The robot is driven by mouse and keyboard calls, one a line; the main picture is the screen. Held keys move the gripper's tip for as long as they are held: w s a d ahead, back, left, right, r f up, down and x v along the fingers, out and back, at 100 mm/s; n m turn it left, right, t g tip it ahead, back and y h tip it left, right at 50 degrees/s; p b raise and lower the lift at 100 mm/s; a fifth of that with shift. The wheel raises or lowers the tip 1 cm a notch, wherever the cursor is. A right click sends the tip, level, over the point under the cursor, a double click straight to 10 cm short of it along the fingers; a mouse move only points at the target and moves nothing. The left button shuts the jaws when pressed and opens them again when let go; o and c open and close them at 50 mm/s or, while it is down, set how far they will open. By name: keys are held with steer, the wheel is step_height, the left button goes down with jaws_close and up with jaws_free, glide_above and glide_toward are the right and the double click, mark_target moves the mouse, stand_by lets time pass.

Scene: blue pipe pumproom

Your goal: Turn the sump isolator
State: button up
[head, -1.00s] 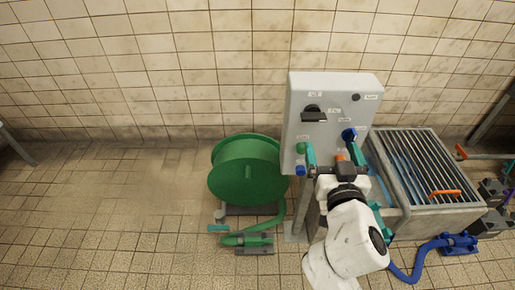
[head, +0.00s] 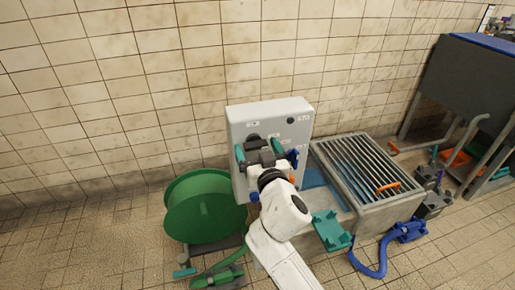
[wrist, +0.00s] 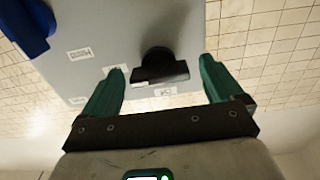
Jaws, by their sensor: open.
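The grey control panel (head: 240,118) carries a black rotary switch (head: 253,138) and a blue knob (head: 293,157). The labels are too small to read, so I cannot tell which one is the sump isolator. My gripper (head: 259,148) is open in front of the panel at the black switch. In the wrist view the black switch (wrist: 158,66) shows between the two teal fingers, with its bar lying crosswise. A gap shows on each side, and the fingers do not touch it. The blue knob (wrist: 27,25) shows at the upper left there. My wrist hides the panel's lower part.
A green hose reel (head: 205,205) stands left of the panel. A grated metal basin (head: 370,170) stands to its right, with a teal bracket (head: 332,231) in front and a blue hose (head: 370,270) on the floor. The tiled wall is close behind.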

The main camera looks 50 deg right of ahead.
steer(key=shift+c, duration=0.2)
steer(key=c, duration=1)
steer(key=shift+n, duration=0.3)
steer(key=n, duration=0.3)
steer(key=shift+n, duration=0.3)
steer(key=n+p, duration=0.1)
steer(key=n, duration=0.3)
steer(key=shift+n, duration=0.4)
steer(key=n+p, duration=0.1)
steer(key=n, duration=0.3)
steer(key=shift+p, duration=0.35)
steer(key=shift+n+p, duration=0.65)
steer(key=shift+n, duration=1.85)
